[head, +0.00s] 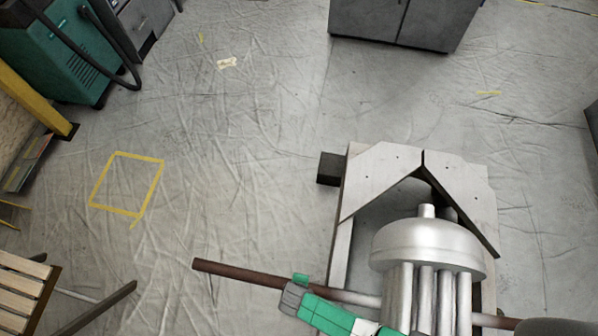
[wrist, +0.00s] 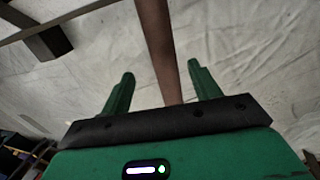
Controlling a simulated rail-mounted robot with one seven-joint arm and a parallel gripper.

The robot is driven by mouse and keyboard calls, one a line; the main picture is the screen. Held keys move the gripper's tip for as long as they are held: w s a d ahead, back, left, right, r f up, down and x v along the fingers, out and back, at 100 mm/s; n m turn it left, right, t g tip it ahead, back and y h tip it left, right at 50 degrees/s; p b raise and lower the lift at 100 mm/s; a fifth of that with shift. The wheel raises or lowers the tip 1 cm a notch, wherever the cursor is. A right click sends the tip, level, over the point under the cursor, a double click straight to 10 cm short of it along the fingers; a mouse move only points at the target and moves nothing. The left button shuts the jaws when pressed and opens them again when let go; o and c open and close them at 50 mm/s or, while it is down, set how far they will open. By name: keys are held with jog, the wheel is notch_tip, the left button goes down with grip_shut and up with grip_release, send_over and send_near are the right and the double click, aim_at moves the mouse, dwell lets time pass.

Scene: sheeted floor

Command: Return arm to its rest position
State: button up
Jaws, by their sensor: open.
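My gripper (wrist: 160,69) shows in the wrist view with two green fingers spread apart. A brown rod (wrist: 157,38) runs between the fingers in that view, with visible gaps on both sides. In the head view the rod (head: 235,271) sticks out to the left from the pale frame, low in the picture. My green and grey gripper is beside it there, and I cannot tell from that view whether they touch. My arm runs off the bottom edge.
A silver domed piece with pipes (head: 428,243) stands at the pale frame (head: 376,178), close to my arm. A grey cabinet (head: 398,22) is at the back, a green machine (head: 62,55) at upper left, a slatted wooden piece (head: 20,290) at lower left. The sheeted floor between is clear.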

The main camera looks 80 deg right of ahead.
dwell(0.4)
